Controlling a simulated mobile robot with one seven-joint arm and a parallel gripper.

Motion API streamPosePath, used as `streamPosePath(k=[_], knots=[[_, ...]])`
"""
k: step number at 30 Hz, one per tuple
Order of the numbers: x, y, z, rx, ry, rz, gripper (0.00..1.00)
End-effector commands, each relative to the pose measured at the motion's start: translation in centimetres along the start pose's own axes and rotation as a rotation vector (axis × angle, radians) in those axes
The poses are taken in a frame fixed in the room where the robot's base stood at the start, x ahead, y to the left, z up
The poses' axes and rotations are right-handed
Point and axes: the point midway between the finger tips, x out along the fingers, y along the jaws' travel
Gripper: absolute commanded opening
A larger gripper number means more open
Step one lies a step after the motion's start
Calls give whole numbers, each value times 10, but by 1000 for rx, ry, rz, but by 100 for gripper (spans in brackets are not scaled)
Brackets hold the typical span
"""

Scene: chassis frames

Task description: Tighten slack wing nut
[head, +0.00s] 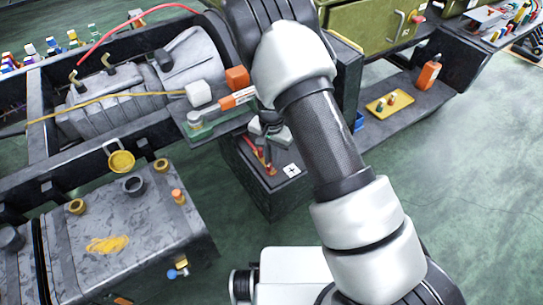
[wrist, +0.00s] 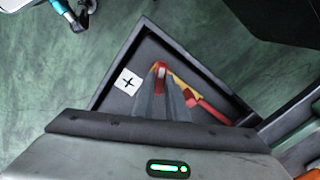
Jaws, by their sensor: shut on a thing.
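My gripper (wrist: 161,84) points into an open dark tray-like box (wrist: 200,66) and is shut at its tips on a small red and yellow part, which I take to be the wing nut (wrist: 161,68). The fingers hide most of it, so its shape and tightness do not show. A red lead (wrist: 207,107) with a yellow section runs from there to the lower right. In the head view my gripper (head: 268,143) is over the same box (head: 280,200), beside the red part, partly behind my arm. A white plus label (head: 292,170) marks the box.
A grey tank (head: 150,215) with a yellow cap (head: 121,160) stands front left. A grey gearbox-like casing (head: 110,95) lies behind it within the dark frame rail. Green floor is open at right.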

Motion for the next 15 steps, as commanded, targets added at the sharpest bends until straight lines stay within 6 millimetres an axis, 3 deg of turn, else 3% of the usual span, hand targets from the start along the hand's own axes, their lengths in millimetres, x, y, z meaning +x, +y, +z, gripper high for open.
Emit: streamPosePath(k=[15], knots=[[-1,0,0,297,-1,0,0]])
